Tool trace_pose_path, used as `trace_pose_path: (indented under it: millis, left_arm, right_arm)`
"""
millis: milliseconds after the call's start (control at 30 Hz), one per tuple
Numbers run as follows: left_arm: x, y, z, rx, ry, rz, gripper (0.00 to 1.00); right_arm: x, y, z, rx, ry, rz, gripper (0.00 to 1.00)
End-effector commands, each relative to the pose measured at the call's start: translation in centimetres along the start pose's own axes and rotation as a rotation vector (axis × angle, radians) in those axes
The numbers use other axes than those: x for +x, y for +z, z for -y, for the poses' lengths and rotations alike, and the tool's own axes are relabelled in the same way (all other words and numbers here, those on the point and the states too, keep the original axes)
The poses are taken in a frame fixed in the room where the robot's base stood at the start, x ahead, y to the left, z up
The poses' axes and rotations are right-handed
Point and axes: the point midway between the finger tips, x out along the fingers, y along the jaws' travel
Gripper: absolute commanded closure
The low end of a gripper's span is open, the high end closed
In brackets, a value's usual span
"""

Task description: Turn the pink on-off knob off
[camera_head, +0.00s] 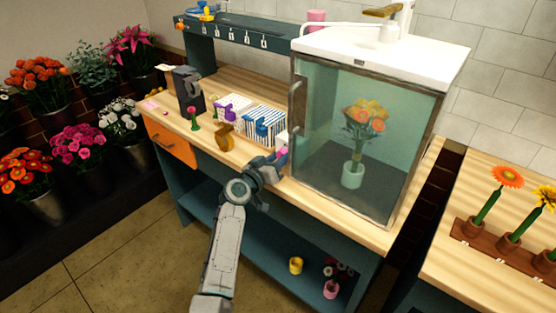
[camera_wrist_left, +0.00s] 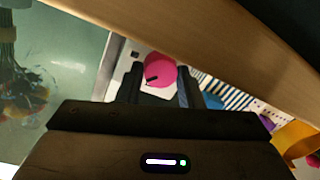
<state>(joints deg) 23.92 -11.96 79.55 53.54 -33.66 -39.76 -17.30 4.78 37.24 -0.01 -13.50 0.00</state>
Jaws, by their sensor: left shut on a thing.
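The pink knob (camera_head: 283,151) sits on a small white box (camera_head: 282,138) at the front of the workbench, just left of the glass cabinet. My left gripper (camera_head: 275,160) reaches it from the front and partly hides it. In the left wrist view, the round pink knob (camera_wrist_left: 160,67) lies between the two dark fingers, which are shut on it. A short black mark shows on the knob's face. My right gripper is not in view.
The glass cabinet (camera_head: 352,152), with a vase of flowers inside, stands close right of the gripper. A yellow tape dispenser (camera_head: 225,137) and striped bags (camera_head: 263,121) stand to the left. An orange drawer (camera_head: 170,142) is at the bench's left end.

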Motion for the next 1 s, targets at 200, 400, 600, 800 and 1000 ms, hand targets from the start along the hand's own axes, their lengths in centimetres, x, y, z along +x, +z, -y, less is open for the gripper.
trace_pose_path:
  millis: [200,400,600,800,1000]
  left_arm:
    - [0.0,0.0,0.0,-0.023,0.0,0.002,0.9]
    - [0.0,0.0,0.0,-0.021,0.0,0.002,0.59]
    - [0.0,0.0,0.0,-0.021,0.0,0.002,0.58]
    - [-0.6,0.1,0.1,-0.02,0.0,0.002,0.58]
    - [-3.7,0.3,0.2,-0.018,-0.002,0.001,0.58]
  right_arm:
    - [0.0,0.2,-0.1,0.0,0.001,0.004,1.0]
    - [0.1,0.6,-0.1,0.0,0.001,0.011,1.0]
    - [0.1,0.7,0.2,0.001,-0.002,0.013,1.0]
    - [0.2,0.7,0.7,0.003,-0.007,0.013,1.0]
    - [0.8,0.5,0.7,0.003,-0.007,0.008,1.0]
